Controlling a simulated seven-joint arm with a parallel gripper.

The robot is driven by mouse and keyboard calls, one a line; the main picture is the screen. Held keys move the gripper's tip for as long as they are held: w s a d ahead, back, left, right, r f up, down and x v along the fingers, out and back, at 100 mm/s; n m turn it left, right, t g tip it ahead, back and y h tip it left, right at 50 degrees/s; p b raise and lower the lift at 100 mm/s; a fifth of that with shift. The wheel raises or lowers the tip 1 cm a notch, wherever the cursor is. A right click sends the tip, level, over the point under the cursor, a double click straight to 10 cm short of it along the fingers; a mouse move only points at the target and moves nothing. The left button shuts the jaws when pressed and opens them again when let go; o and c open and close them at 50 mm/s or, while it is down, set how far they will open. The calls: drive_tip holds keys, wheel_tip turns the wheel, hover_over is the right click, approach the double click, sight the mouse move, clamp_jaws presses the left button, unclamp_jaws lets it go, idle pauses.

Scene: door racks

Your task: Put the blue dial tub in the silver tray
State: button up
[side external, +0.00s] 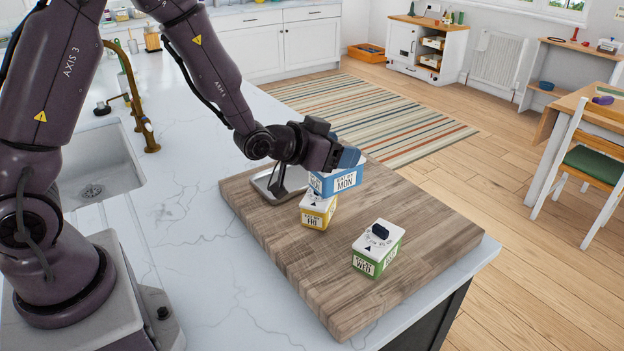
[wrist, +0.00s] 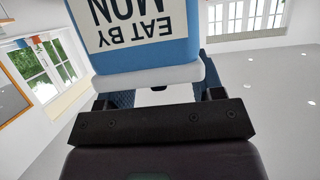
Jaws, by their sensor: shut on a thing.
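The blue dial tub (side external: 336,184), labelled MON, is held in my gripper (side external: 348,158) above the wooden board. Its blue side and EAT BY MON label fill the upper middle of the wrist view (wrist: 148,48), upside down, with a pale band nearest the fingers. The fingers are shut on it. The silver tray (side external: 264,188) lies at the board's back left, left of the tub and partly hidden by my wrist. The tub is outside the tray in the side view.
A yellow tub labelled FRI (side external: 317,212) stands just below the blue tub in the picture; I cannot tell the gap between them. A green tub labelled WED (side external: 378,250) stands nearer the front. The wooden board (side external: 440,235) is clear at right.

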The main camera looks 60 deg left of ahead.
drive_tip(key=s+a+r+n+y, duration=0.1)
drive_tip(key=s+a+r, duration=0.2)
drive_tip(key=s+a, duration=1)
drive_tip(key=shift+w+a+f, duration=1.05)
drive_tip(key=shift+w+f, duration=1.15)
drive_tip(key=shift+w, duration=0.2)
drive_tip(key=shift+w+a+f, duration=1.1)
drive_tip(key=shift+w+f, duration=1.05)
drive_tip(key=shift+w, duration=0.3)
drive_tip(key=shift+w+a+f, duration=1.05)
drive_tip(key=shift+w+f, duration=1.15)
drive_tip(key=shift+w, duration=0.2)
drive_tip(key=shift+f, duration=0.1)
drive_tip(key=o, duration=1.2)
drive_tip(key=shift+f, duration=0.1)
